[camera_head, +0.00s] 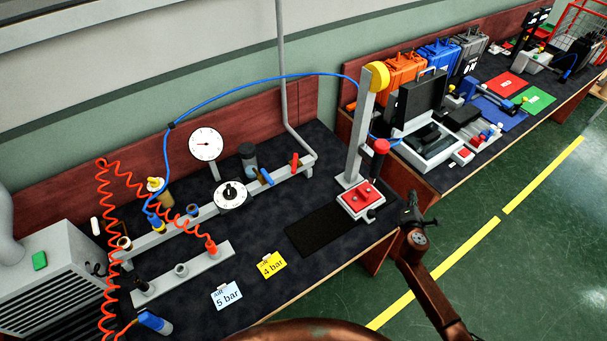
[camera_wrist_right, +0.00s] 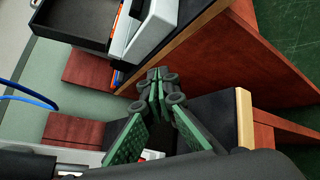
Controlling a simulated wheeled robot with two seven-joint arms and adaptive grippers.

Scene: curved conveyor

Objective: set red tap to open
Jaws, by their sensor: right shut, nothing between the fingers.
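The red tap (camera_head: 295,160) sits near the right end of the grey pipe rail on the dark bench. Its red handle stands up across the line of the rail. My right gripper (camera_head: 411,212) is out past the bench's front right edge, well to the right of the tap and apart from it. In the right wrist view its green-padded fingers (camera_wrist_right: 158,84) are shut with nothing between them. The tap is not clearly visible in that view. My left gripper is not in view.
A blue tap (camera_head: 266,177), white dial (camera_head: 230,195) and gauge (camera_head: 206,144) are left of the red tap. A grey post (camera_head: 357,135) with a red-button box (camera_head: 361,200) stands between it and my right gripper. A blue hose (camera_head: 240,80) arches above. A black mat (camera_head: 325,229) lies in front.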

